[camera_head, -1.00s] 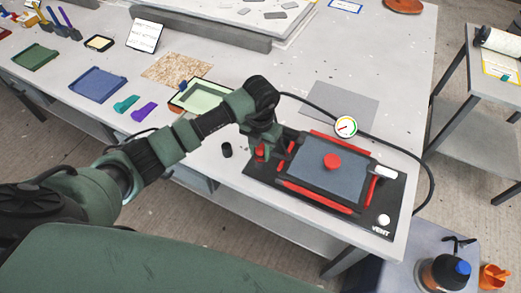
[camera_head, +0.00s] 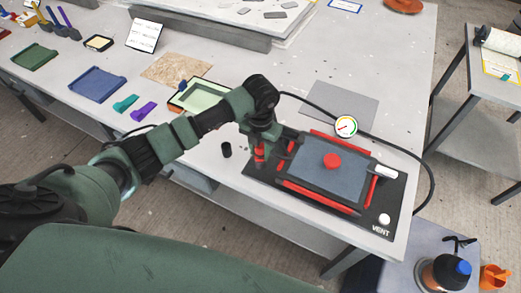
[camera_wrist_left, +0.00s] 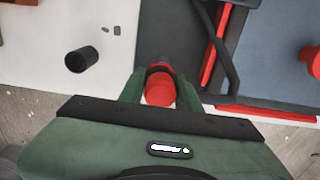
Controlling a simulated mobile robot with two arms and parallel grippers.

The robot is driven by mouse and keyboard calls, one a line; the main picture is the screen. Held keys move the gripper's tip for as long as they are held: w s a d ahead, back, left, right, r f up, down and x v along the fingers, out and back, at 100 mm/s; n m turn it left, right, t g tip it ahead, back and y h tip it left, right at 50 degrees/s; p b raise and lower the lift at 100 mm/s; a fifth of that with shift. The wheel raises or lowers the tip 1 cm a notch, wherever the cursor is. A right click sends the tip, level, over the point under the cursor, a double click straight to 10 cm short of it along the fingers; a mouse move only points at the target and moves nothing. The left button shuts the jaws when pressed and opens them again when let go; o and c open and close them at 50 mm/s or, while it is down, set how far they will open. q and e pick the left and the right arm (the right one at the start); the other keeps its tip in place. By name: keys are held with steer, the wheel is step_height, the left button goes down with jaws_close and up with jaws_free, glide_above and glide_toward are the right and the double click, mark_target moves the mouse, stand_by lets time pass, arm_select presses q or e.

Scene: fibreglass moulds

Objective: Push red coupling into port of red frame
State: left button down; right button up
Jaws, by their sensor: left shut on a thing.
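The red frame (camera_head: 317,197) lies on a black board at the table's right side, with red bars around a blue-grey panel. A red knob (camera_head: 332,161) stands on the panel. My left gripper (camera_head: 260,158) is shut on the red coupling (camera_head: 259,151), over the left end of the board. The coupling also shows between the fingers in the left wrist view (camera_wrist_left: 160,90), left of the frame's red bar (camera_wrist_left: 214,50). The fingers hide part of it. I cannot make out the port or any contact with it. My right gripper is not in view.
A black hose (camera_head: 429,175) loops from a pressure gauge (camera_head: 345,127) round the board's right side. A small black cylinder (camera_head: 227,150) stands left of the board. A white knob (camera_head: 384,219) sits near the VENT label.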

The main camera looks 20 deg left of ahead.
mark_target(260, 146)
arm_select(q)
steer(key=shift+f+b, duration=0.55)
steer(key=shift+f, duration=0.1)
steer(key=c, duration=0.9)
jaws_free()
steer(key=shift+r, duration=0.1)
step_height(260, 146, up, 7)
steer(key=shift+f+b, duration=0.1)
steer(key=shift+b, duration=0.9)
steer(key=shift+r, duration=0.45)
